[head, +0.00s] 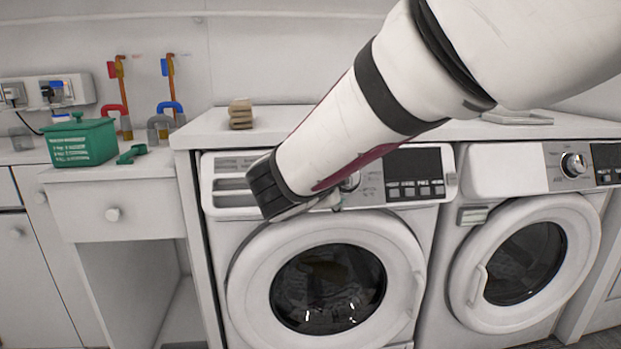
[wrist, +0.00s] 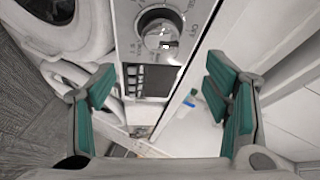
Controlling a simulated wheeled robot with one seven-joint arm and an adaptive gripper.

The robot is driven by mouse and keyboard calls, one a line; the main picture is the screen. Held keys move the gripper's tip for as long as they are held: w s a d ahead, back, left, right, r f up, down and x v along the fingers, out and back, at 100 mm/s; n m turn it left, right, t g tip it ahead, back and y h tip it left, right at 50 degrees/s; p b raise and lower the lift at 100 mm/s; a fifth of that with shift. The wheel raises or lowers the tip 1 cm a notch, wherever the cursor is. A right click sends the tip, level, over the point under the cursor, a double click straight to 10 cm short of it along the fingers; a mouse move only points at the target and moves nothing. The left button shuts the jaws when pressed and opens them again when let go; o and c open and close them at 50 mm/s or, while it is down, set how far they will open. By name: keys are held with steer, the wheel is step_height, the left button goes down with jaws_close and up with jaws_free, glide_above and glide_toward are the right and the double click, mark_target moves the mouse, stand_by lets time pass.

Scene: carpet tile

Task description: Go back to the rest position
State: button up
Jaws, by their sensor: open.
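My gripper (wrist: 163,85) is open in the wrist view, with its two teal-padded fingers wide apart and nothing held between them. In the head view my arm crosses from the upper right down to the control panel of the left washing machine (head: 232,262), and the arm hides most of the gripper. The machine's round knob (wrist: 160,36) shows beyond the fingertips in the wrist view, with the dark display and buttons (wrist: 146,82) below it. The knob (head: 350,182) is partly hidden by my arm in the head view. The round door is closed.
A second washing machine (head: 523,262) stands to the right. A green box (head: 80,142) sits on the left counter near red and blue pipes (head: 168,85). A small tan stack (head: 240,114) rests on the worktop above the left machine. Grey carpet (wrist: 40,105) shows below.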

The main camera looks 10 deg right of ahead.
steer(key=s+a+r+n+t+y, duration=0.1)
steer(key=s+a+r+n+y, duration=0.3)
steer(key=n+y, duration=0.3)
steer(key=s+a+f+n+g+y, duration=0.3)
steer(key=s+n+y, duration=0.1)
steer(key=s+n, duration=0.25)
steer(key=s+d+f+n+g+h, duration=0.1)
steer(key=s+d+f+n+g, duration=0.2)
steer(key=s, duration=0.7)
steer(key=s+d+f+n+g+h, duration=0.15)
steer(key=s+d+f+g, duration=0.3)
steer(key=s, duration=0.65)
steer(key=s+d+f+n+g+h, duration=0.25)
steer(key=s+d+f, duration=0.2)
steer(key=s, duration=0.55)
step_height(320, 180, up, 30)
steer(key=d+t+p, duration=0.1)
steer(key=t+p, duration=0.2)
steer(key=p, duration=2.4)
steer(key=shift+s+d+m+y, duration=0.15)
steer(key=shift+s+m+y, duration=0.2)
steer(key=shift+y, duration=0.05)
